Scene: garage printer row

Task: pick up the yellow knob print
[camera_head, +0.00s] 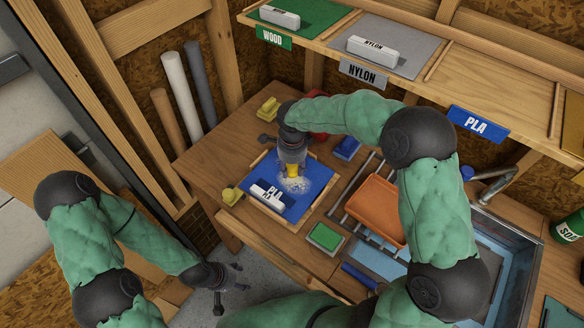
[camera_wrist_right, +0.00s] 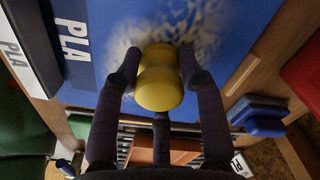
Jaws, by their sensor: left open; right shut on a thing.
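The yellow knob print (camera_wrist_right: 158,85) is between the fingers of my right gripper (camera_wrist_right: 160,75), which is shut on it. In the head view the yellow print (camera_head: 291,172) shows just below my right gripper (camera_head: 291,160), over the blue PLA mat (camera_head: 301,203). A pale speckled patch lies on the mat around it. I cannot tell whether the print touches the mat. My left gripper (camera_head: 222,284) is open and empty, low beside the bench at the left.
A white PLA block (camera_head: 267,196) lies on the mat. Yellow pieces (camera_head: 230,195) sit at the bench's left edge. An orange tray (camera_head: 375,206) stands on a rack beside a sink (camera_head: 502,262). A shelf with WOOD, NYLON and PLA labels (camera_head: 478,124) overhangs the back.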

